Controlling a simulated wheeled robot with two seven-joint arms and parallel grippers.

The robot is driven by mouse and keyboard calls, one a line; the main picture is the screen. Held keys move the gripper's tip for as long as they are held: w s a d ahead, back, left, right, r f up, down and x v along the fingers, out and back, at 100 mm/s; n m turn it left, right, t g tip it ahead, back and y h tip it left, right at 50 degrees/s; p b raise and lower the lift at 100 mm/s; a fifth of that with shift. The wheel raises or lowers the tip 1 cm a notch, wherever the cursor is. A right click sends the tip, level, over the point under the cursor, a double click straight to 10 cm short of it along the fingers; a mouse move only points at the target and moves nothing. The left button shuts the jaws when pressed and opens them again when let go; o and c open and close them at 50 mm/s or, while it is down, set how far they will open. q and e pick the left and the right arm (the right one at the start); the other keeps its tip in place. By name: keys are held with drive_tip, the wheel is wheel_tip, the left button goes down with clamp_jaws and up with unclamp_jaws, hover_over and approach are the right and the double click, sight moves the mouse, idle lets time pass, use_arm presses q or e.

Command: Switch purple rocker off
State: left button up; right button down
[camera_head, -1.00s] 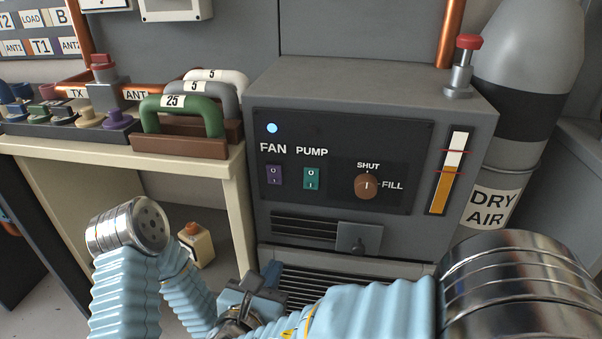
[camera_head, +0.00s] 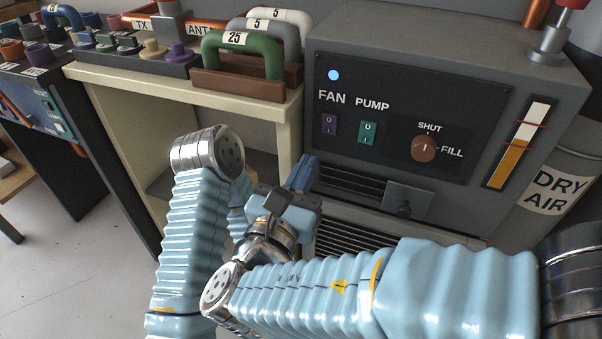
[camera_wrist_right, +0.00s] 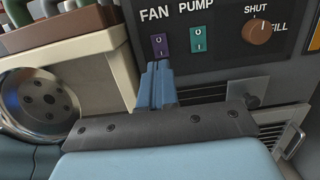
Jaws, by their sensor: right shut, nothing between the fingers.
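The purple rocker (camera_head: 329,124) sits under the FAN label on the grey unit's dark panel. It also shows in the right wrist view (camera_wrist_right: 160,45), just beyond my fingertips. My right gripper (camera_head: 303,173) is shut and empty, below and a little left of the rocker in the head view. In the right wrist view its closed blue fingers (camera_wrist_right: 156,75) point up at the rocker's lower end; I cannot tell whether they touch it. My left arm's silver joint shows in the head view, but I cannot make out the left gripper.
A teal PUMP rocker (camera_head: 367,132) is right of the purple one, then a brown knob (camera_head: 424,148). A latch block (camera_head: 407,200) juts out below. A cream bench (camera_head: 180,90) with a green handle (camera_head: 243,42) stands to the left.

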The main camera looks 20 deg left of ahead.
sight(330, 120)
drive_tip(key=w, duration=0.3)
drive_tip(key=w+p, duration=0.1)
drive_tip(key=w, duration=0.2)
drive_tip(key=w+r, duration=0.1)
drive_tip(key=w, duration=0.2)
drive_tip(key=shift+d+r, duration=0.1)
drive_tip(key=shift+d, duration=0.05)
drive_tip(key=shift+w, duration=0.3)
